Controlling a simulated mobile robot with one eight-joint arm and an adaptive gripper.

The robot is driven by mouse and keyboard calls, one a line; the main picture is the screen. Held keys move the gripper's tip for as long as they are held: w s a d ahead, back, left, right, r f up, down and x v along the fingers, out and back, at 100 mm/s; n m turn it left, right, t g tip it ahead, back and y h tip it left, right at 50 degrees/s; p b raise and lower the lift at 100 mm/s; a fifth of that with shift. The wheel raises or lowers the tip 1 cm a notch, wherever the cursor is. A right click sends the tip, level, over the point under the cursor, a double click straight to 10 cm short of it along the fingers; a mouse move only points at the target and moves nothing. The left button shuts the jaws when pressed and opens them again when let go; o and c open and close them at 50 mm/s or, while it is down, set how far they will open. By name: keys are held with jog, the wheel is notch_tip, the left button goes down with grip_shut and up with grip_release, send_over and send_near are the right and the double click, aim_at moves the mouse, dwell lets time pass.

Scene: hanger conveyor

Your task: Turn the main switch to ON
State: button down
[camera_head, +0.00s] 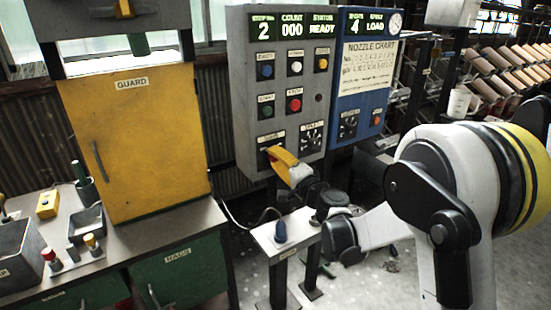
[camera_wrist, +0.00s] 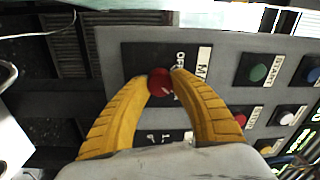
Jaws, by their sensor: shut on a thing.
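The main switch shows in the wrist view as a red knob (camera_wrist: 160,82) on a dark plate (camera_wrist: 138,60), beside a white label that is partly covered. My gripper (camera_wrist: 160,85) has its two yellow fingers closed around the knob, one on each side. In the head view my gripper (camera_head: 272,153) reaches the lower left of the grey control panel (camera_head: 238,100), just under a small label. There its fingers hide the knob. The lettering on the plate is partly covered, so I cannot tell which position the knob points to.
Several coloured buttons sit above, including a red one (camera_head: 294,104) and a blue one (camera_head: 265,71). A dial (camera_head: 312,138) is close on the right. A blue panel (camera_head: 368,75) adjoins it. A small stand (camera_head: 286,232) is below my wrist; the yellow guard (camera_head: 135,140) stands left.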

jog(key=shift+m, duration=0.3)
jog(key=c, duration=1)
grip_release()
jog(key=shift+c, duration=0.2)
jog(key=v, duration=1.2)
